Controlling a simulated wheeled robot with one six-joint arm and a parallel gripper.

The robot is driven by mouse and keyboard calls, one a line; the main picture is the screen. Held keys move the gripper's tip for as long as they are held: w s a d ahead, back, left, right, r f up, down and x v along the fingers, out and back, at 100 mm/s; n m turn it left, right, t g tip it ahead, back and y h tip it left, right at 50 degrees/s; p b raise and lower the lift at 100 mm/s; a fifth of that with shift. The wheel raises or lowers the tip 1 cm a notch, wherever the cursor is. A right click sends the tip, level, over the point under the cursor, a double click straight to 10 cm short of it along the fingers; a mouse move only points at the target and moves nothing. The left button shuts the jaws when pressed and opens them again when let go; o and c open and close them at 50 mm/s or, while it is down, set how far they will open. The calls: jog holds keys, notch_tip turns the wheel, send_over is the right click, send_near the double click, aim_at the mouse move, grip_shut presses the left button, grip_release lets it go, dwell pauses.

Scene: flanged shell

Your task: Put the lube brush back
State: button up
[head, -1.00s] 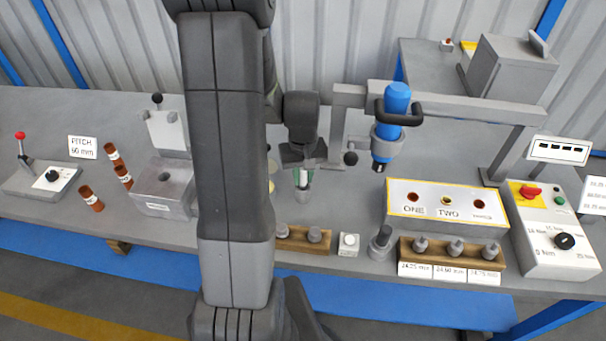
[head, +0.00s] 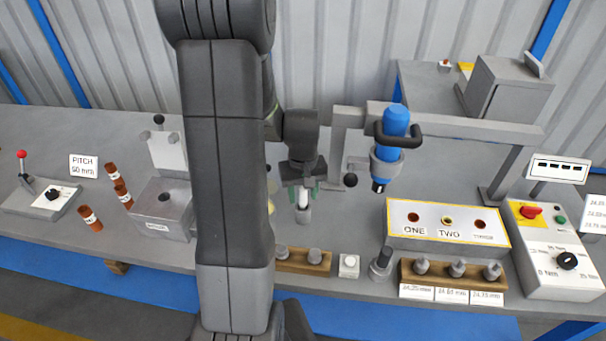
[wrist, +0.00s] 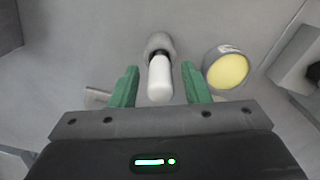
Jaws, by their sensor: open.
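The lube brush (head: 303,199) stands in a grey cup-like holder (head: 303,215) on the bench, with its white handle up. In the wrist view the white handle (wrist: 160,80) points toward me, and its far end is inside the grey holder (wrist: 159,43). My gripper (head: 303,192) is open around the handle. In the wrist view its green fingers (wrist: 160,86) stand on either side of the handle, with a visible gap on both sides. The bristles are hidden in the holder.
A round tin with a yellow top (wrist: 228,70) stands close to the right of the holder in the wrist view. A blue tool (head: 395,122) hangs at the right. A wooden block with pegs (head: 303,262) and a white button box (head: 349,266) lie in front.

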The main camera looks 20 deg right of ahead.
notch_tip(320, 180, up, 11)
dwell(0.3)
jog(key=shift+f, duration=0.15)
notch_tip(320, 180, down, 12)
jog(key=shift+f, duration=0.2)
notch_tip(320, 180, up, 2)
jog(key=shift+r, duration=0.55)
jog(key=shift+f, duration=0.1)
